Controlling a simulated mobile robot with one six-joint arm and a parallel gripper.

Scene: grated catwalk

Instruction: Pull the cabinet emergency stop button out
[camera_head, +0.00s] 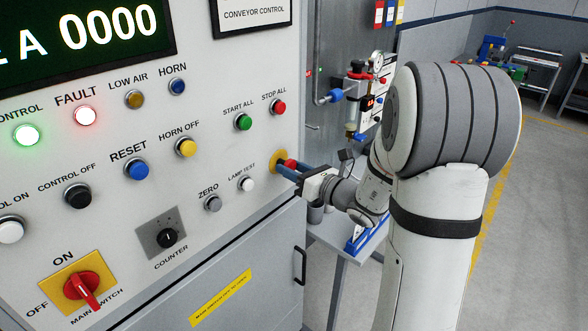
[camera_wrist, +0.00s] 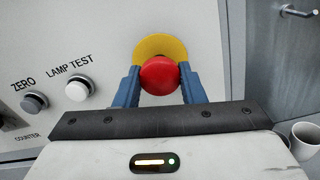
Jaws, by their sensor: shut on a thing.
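The cabinet emergency stop button (camera_wrist: 158,74) is a red mushroom head on a round yellow plate (camera_wrist: 160,45) in the wrist view. In the head view the button (camera_head: 290,164) is at the right edge of the grey panel, partly covered by my gripper. My gripper (camera_wrist: 157,80) has its blue fingers on the left and right sides of the red head, shut on it. In the head view my gripper (camera_head: 287,168) reaches the panel from the right. The button's stem is hidden behind its head.
The lamp test button (camera_wrist: 78,90) and zero button (camera_wrist: 34,102) are left of my gripper. The red main switch (camera_head: 82,286) is low on the panel. A white mug (camera_wrist: 304,142) is at the lower right. A side table (camera_head: 340,248) with equipment stands beside the cabinet.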

